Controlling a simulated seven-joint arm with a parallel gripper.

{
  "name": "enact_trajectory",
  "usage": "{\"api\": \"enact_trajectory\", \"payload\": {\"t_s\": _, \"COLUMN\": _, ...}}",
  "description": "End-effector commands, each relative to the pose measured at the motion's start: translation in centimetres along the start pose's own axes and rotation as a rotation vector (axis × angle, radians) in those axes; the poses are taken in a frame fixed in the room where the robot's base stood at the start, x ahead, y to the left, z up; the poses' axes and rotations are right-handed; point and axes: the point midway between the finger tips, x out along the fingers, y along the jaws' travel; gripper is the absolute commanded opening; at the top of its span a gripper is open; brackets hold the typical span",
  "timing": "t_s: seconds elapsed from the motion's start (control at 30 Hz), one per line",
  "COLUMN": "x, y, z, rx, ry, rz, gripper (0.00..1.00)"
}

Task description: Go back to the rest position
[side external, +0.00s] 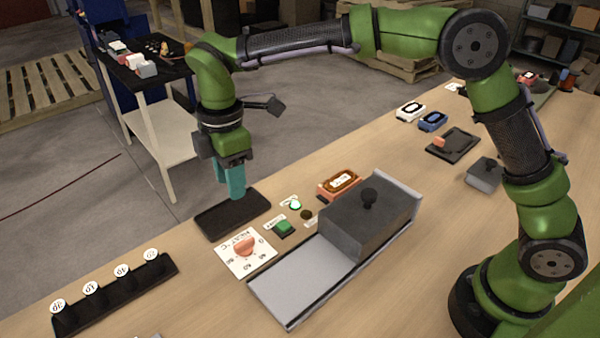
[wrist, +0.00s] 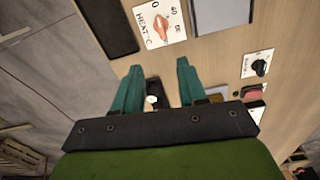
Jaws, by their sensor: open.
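My gripper (side external: 236,196) points down with its teal fingers over the black flat tray (side external: 208,222) at the front edge of the table. I cannot tell whether the fingertips touch the tray. In the wrist view the two fingers (wrist: 157,66) stand apart with nothing clearly held between them. A small dark thing with a white spot (wrist: 153,98) shows between the fingers, partly hidden by the gripper body.
A HEAT dial plate (side external: 245,252), a green button (side external: 283,228) and a grey box (side external: 365,222) on a pale conveyor (side external: 302,283) are close by. A black labelled strip (side external: 115,295) lies left. A small cart (side external: 165,125) stands beyond the table.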

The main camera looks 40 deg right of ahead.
Motion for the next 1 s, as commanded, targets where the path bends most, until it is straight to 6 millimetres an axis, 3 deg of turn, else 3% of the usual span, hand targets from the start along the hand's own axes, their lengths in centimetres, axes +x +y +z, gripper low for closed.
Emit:
{"api": "enact_trajectory", "payload": {"t_s": 0.1, "x": 1.2, "y": -1.3, "z": 0.8, "rx": 0.16, "ry": 0.007, "rz": -0.011, "gripper": 0.41}}
{"api": "enact_trajectory", "payload": {"t_s": 0.27, "x": -0.2, "y": -3.2, "z": 4.2, "rx": 0.462, "ry": 0.051, "rz": 0.022, "gripper": 0.41}}
{"api": "enact_trajectory", "payload": {"t_s": 0.47, "x": -2.7, "y": -6.1, "z": 10.1, "rx": 0.883, "ry": 0.156, "rz": 0.078, "gripper": 0.41}}
{"api": "enact_trajectory", "payload": {"t_s": 0.7, "x": -4.9, "y": -11.3, "z": 18.0, "rx": 1.418, "ry": 0.377, "rz": 0.13, "gripper": 0.41}}
{"api": "enact_trajectory", "payload": {"t_s": 0.83, "x": -5.2, "y": -14.2, "z": 21.2, "rx": 1.626, "ry": 0.512, "rz": 0.145, "gripper": 0.41}}
{"api": "enact_trajectory", "payload": {"t_s": 1.0, "x": -5.5, "y": -16.6, "z": 23.5, "rx": 1.733, "ry": 0.635, "rz": 0.171, "gripper": 0.41}}
